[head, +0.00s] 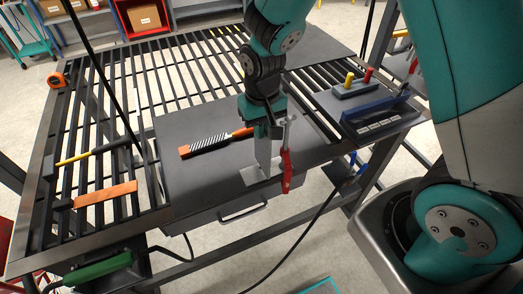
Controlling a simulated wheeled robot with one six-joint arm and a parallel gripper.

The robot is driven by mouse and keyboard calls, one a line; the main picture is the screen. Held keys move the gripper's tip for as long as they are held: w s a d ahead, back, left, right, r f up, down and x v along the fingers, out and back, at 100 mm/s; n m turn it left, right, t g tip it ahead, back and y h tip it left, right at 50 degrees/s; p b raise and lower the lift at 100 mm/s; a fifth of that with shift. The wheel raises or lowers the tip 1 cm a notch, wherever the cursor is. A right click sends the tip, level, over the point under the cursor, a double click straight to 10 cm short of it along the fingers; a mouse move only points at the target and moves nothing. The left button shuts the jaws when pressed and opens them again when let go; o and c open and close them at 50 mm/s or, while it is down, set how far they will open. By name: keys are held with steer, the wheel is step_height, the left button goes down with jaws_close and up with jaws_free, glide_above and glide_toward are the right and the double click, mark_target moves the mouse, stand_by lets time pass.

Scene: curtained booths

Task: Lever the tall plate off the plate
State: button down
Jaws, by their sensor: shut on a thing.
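The tall plate (262,152) is a thin grey upright sheet on the table's front middle. Its lower end meets the plate (252,174), a small light-grey flat piece near the table's front edge. I cannot tell whether the two touch or are joined. My gripper (269,130) points down just above them, shut on the upper part of the tall plate as far as I can see. A red-handled tool (286,168) stands upright close to the right of the tall plate. Its grey upper end is beside my fingers, and its contact with them is unclear.
A black-and-orange file or brush (208,144) lies left of my gripper. A tool rack (372,105) is at right. A drawer handle (242,212) shows below the front edge.

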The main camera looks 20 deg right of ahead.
steer(key=shift+r+p, duration=1.65)
steer(key=shift+r, duration=0.5)
